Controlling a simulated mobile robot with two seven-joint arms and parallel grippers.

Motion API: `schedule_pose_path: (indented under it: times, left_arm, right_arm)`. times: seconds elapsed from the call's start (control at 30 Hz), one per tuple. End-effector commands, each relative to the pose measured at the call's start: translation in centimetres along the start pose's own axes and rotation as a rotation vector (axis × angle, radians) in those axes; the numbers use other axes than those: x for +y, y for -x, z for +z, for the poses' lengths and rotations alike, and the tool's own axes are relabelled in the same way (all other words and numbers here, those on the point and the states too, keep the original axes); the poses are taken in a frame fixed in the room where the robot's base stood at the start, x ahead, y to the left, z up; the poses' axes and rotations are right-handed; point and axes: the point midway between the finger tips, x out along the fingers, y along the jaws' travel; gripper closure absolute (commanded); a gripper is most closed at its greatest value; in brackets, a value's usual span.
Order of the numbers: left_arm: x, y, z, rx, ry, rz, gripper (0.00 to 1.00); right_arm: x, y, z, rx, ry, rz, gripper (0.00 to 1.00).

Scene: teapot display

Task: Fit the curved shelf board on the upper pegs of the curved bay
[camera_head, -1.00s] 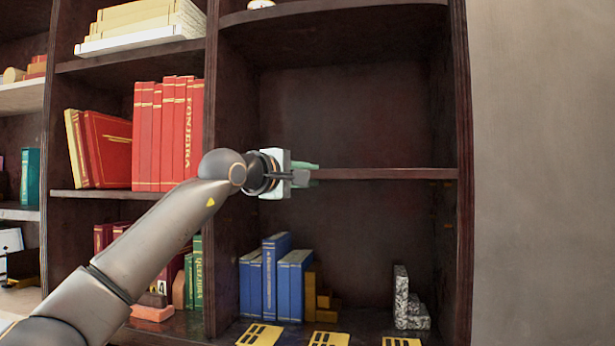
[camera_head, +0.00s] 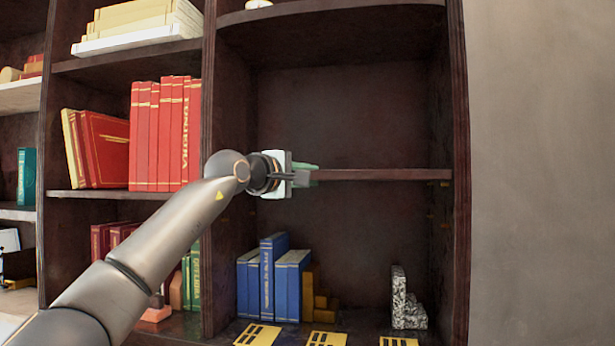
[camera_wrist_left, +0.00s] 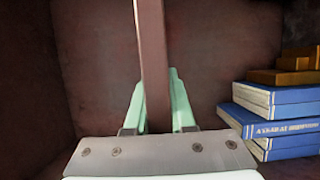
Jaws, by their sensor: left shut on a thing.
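The shelf board (camera_head: 385,174) is a thin dark brown plank, roughly level across the middle of the curved bay (camera_head: 340,110). Its right end appears at the bay's right side panel; I cannot tell whether they touch. My left gripper (camera_head: 305,174) is shut on the board near its left end, at the bay's left side. In the left wrist view the board (camera_wrist_left: 154,65) runs between the two pale green fingers (camera_wrist_left: 158,112). The upper pegs cannot be made out, so contact with them is unclear. My right gripper is not in view.
Below the board stand blue books (camera_head: 272,280), yellow-brown blocks (camera_head: 315,295) and a speckled bookend (camera_head: 405,302). Yellow cards (camera_head: 325,339) lie at the front. The space above the board is clear.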

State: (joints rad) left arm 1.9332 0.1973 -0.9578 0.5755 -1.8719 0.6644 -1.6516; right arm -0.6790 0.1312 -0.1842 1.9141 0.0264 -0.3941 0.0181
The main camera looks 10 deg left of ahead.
Motion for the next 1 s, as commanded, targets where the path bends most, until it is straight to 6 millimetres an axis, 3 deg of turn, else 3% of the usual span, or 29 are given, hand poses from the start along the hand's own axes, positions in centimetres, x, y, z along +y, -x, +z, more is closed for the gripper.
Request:
schedule_pose_path:
  times: [0.03, 0.07, 0.37, 0.73, 1.0]
  left_arm:
    - [0.6, 0.1, 0.1, -0.001, 0.001, 0.014, 1.0]
    - [0.6, 0.1, 0.1, -0.002, 0.0, 0.015, 0.75]
    - [0.4, 0.1, 0.0, -0.001, 0.0, 0.009, 0.43]
    - [-0.5, 0.4, -0.1, 0.001, -0.001, -0.004, 0.43]
    - [-0.6, 4.2, -0.2, 0.002, -0.005, 0.006, 0.43]
  right_arm:
    - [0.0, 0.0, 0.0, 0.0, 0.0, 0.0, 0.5]
    - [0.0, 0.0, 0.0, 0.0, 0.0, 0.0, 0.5]
    - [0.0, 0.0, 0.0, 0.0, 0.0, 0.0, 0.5]
    - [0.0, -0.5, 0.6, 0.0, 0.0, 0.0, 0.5]
    - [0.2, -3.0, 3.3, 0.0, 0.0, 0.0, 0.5]
